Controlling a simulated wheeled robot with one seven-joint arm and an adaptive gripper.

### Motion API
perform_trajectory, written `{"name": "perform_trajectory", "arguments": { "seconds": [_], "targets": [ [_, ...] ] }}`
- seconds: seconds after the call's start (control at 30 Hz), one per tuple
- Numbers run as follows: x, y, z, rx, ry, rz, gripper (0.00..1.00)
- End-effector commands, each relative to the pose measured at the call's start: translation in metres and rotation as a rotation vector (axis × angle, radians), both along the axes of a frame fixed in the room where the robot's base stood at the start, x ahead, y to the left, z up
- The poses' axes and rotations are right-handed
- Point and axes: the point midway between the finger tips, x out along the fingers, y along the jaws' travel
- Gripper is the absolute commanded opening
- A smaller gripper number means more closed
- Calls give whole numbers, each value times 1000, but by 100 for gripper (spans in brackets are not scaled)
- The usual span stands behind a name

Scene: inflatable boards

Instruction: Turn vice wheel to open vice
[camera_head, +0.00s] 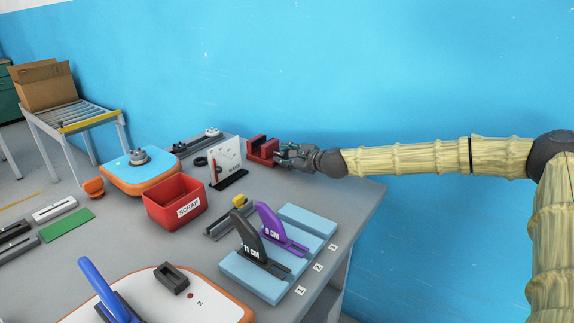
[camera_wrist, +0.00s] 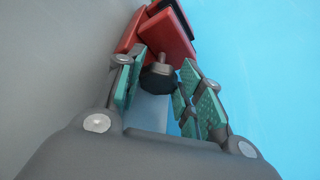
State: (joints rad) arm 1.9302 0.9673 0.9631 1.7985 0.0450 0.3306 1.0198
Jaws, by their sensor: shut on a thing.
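A red vice (camera_head: 262,150) stands at the back right part of the grey table, near the blue wall. In the wrist view the red vice (camera_wrist: 165,38) is straight ahead, with its black wheel (camera_wrist: 158,79) on a metal shaft facing my gripper. My gripper (camera_head: 284,154) reaches in from the right at the vice's right side. In the wrist view my gripper (camera_wrist: 160,84) has its green-padded fingers on both sides of the wheel, shut on it. Part of the wheel is hidden by the right finger. In the head view the wheel is hidden by my gripper.
A white gauge panel (camera_head: 226,158) stands left of the vice. A red scrap bin (camera_head: 175,202) is further left. Light blue blocks (camera_head: 305,219) with purple and black fins stand in front. The table between the vice and these blocks is mostly clear.

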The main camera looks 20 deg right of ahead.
Motion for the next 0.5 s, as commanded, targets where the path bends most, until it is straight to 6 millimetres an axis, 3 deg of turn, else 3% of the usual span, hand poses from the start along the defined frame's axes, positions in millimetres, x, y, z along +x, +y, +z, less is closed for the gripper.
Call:
{"name": "perform_trajectory", "arguments": {
  "seconds": [0.5],
  "targets": [
    [1,-4,-4,-87,-62,-9,13]
  ]
}}
